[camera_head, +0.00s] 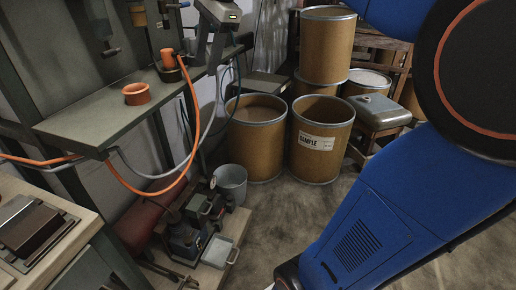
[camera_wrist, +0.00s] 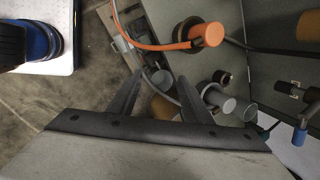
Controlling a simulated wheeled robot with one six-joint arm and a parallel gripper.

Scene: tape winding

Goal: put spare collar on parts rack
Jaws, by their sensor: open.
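The likely spare collar, an orange ring (camera_head: 136,94), lies on the grey-green shelf (camera_head: 85,118) in the head view. An orange shape (camera_wrist: 309,26) cut off at the right edge of the wrist view may be the same collar; I cannot tell. My gripper (camera_wrist: 160,78) is open with nothing between its fingers, seen in the wrist view. It is apart from the orange pieces. The head view shows my blue arm but not the gripper. I cannot tell for sure which structure is the parts rack.
An orange plug (camera_head: 168,59) with an orange hose (camera_head: 190,130) stands at the shelf's back; the plug also shows in the wrist view (camera_wrist: 208,34). Brown drums (camera_head: 320,135) and a grey bucket (camera_head: 231,183) stand on the floor. Bare floor (camera_head: 265,235) lies in front of the drums.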

